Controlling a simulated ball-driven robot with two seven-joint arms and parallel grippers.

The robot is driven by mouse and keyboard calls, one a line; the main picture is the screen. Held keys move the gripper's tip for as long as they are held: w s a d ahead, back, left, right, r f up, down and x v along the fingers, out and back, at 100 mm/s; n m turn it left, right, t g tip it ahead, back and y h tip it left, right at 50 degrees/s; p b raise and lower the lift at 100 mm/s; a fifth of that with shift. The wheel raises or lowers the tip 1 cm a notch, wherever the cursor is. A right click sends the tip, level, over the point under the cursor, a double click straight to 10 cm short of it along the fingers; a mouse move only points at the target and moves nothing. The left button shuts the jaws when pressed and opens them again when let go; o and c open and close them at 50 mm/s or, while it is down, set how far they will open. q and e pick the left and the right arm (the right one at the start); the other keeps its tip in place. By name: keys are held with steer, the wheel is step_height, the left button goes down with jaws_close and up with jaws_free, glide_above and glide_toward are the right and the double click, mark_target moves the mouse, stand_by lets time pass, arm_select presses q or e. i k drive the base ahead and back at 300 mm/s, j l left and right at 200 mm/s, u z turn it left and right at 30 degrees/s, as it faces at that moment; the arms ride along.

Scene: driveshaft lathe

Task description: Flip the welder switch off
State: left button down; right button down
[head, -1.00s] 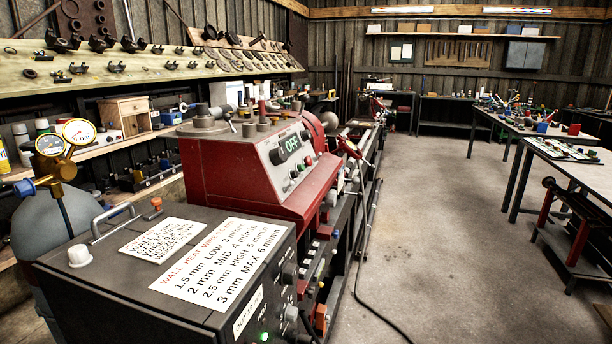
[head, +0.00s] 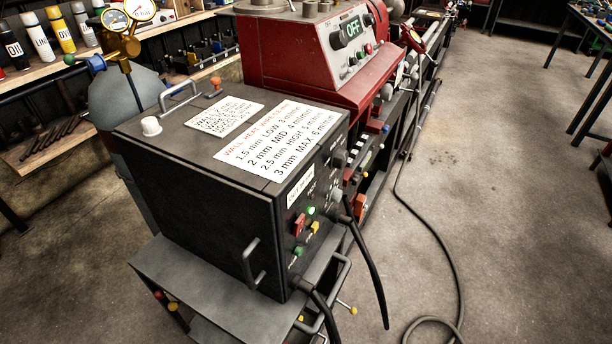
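The welder (head: 200,190) is a dark box with printed wall-heat labels on its top, standing on a grey cart in the middle of the head view. Its front panel faces right and shows at a steep angle. On that panel are a red switch (head: 299,224), a lit green lamp (head: 311,210), a yellow button (head: 314,227), a green knob (head: 298,251) and dark knobs. I cannot tell the switch's position. Neither of my grippers is in view.
The grey cart (head: 180,268) has a rail at its right. Black cables (head: 455,270) hang from the welder and run over the floor. A gas cylinder (head: 120,100) with gauges stands behind left. The red lathe (head: 300,70) stands beyond. The floor at right is mostly clear.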

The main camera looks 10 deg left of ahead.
mark_target(298, 224)
steer(key=k+l+u, duration=0.45)
steer(key=l, duration=0.15)
steer(key=k+l+u, duration=0.45)
steer(key=i+l, duration=0.05)
steer(key=l, duration=0.05)
